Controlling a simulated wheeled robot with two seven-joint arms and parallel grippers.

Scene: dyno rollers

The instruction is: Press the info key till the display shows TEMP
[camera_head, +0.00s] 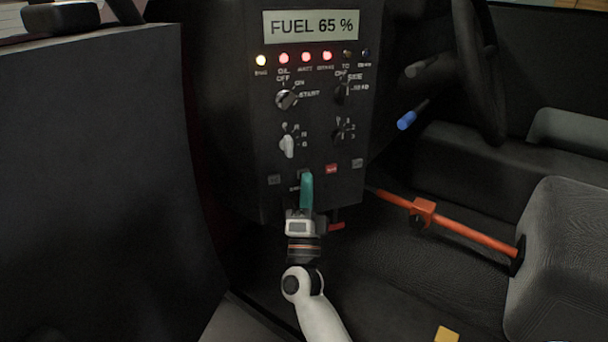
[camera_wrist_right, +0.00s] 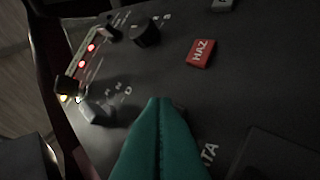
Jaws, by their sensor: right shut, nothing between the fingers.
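The display (camera_head: 311,25) at the top of the dark panel reads "FUEL 65 %". My right gripper (camera_head: 306,176) is shut and empty, with its teal fingertips at the row of small keys low on the panel. In the right wrist view the closed fingertips (camera_wrist_right: 160,102) lie against or just in front of the panel; I cannot tell whether they touch. They cover most of a key, and a label ending in "ATA" (camera_wrist_right: 208,155) shows beside them. I cannot read which key is the info key. My left gripper is not in view.
A red HAZ key (camera_head: 331,169) and grey keys (camera_head: 357,163) (camera_head: 273,180) flank the fingertips. Above are a pale selector (camera_head: 287,146), another knob (camera_head: 286,99) and several lit lamps (camera_head: 305,57). An orange-red bar (camera_head: 470,233) crosses the floor at right; a seat (camera_head: 560,260) stands beyond.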

